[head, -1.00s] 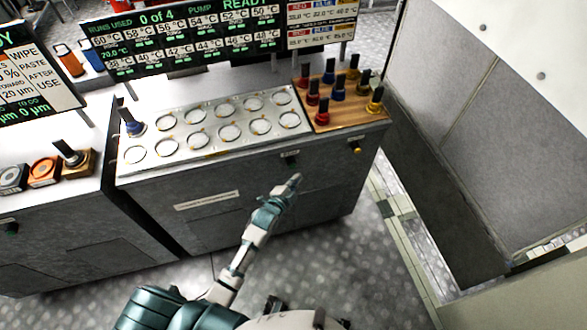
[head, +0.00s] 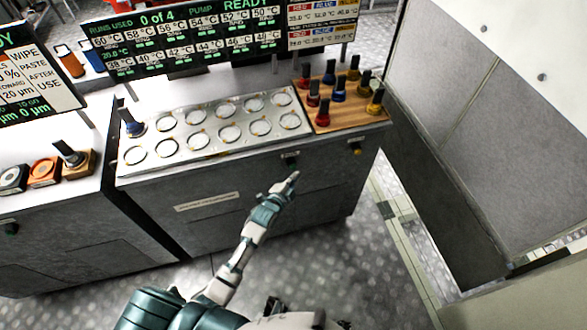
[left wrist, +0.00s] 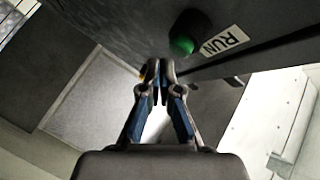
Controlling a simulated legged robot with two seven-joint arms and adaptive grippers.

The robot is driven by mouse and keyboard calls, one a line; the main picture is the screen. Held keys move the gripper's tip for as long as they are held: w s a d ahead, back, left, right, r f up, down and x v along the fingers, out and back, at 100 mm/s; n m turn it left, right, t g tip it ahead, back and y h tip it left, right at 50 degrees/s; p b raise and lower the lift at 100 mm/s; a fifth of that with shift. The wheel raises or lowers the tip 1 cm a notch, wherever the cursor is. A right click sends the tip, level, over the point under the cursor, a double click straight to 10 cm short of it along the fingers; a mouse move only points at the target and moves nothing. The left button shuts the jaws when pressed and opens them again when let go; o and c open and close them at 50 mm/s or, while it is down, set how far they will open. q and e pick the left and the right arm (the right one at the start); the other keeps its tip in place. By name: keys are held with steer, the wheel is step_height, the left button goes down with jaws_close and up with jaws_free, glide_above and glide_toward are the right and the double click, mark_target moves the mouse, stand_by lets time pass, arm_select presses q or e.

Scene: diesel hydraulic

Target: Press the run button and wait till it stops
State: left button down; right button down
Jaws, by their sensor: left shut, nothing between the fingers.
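The run button is a green knob (left wrist: 183,46) on a dark mount beside a white RUN label (left wrist: 223,40) in the left wrist view. In the head view it is a small dark green knob (head: 290,159) on the front of the grey cabinet (head: 245,185). My left gripper (head: 294,177) is shut and empty, just below the button. In the left wrist view its fingertips (left wrist: 154,66) are together, apart from the button in the picture. The display (head: 180,38) reads READY and 0 of 4 runs used. My right gripper is not in view.
A plate with round wells (head: 215,125) and a wooden block of coloured-capped plungers (head: 340,100) sit on top of the cabinet. A yellow knob (head: 355,148) is right of the button. A grey panelled unit (head: 450,150) stands at right. Floor in front is open.

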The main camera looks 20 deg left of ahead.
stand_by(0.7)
arm_select(q)
steer(key=shift+w+a, duration=0.25)
steer(key=shift+w, duration=0.05)
steer(key=shift+w+a, duration=0.3)
steer(key=shift+w, duration=0.15)
stand_by(0.9)
steer(key=shift+s+d+p, duration=0.55)
steer(key=shift+s+p, duration=0.25)
